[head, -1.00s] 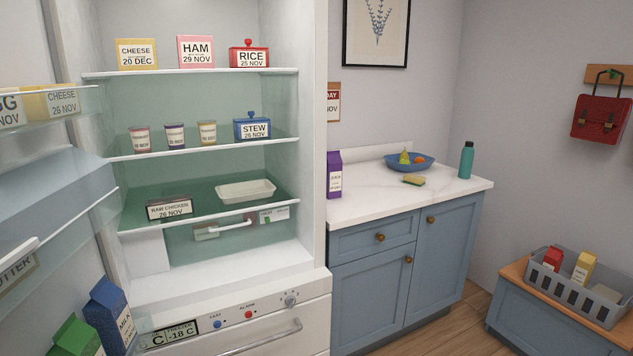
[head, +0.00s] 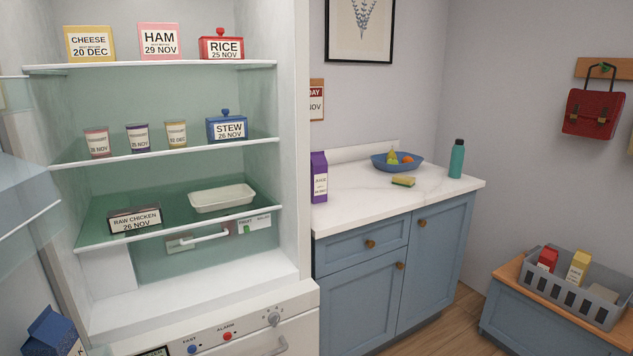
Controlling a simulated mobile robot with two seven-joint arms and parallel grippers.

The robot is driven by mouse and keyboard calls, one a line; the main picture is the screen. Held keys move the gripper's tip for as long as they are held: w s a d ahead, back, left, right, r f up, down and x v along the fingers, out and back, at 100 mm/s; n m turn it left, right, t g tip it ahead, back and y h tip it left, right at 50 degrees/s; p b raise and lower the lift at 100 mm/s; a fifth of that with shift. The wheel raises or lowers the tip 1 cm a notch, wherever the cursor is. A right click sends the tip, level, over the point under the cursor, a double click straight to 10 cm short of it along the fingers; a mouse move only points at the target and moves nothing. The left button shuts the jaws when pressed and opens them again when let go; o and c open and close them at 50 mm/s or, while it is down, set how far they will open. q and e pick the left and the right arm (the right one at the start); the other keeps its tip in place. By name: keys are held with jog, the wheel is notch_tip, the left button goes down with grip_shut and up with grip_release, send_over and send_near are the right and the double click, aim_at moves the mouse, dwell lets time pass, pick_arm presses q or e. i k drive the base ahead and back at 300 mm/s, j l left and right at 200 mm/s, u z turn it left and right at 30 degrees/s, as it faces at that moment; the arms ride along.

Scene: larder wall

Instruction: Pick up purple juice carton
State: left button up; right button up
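The purple juice carton (head: 319,178) stands upright on the white countertop (head: 440,190), at its left end beside the open fridge. It has a white label on its front. Nothing touches it. Neither of my grippers shows in the head view.
The open fridge (head: 300,120) stands left of the counter, with food on its shelves. The counter also holds a blue fruit bowl (head: 382,163), a sponge (head: 403,181) and a teal bottle (head: 456,160). A grey crate (head: 600,309) with cartons sits on a low bench at right.

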aim_at(319, 165)
jog(key=i+l, duration=1.45)
jog(key=i, duration=0.2)
jog(key=i+l+u, duration=0.2)
jog(key=u, duration=0.15)
jog(key=i+l+u, duration=0.2)
jog(key=l+u, duration=0.15)
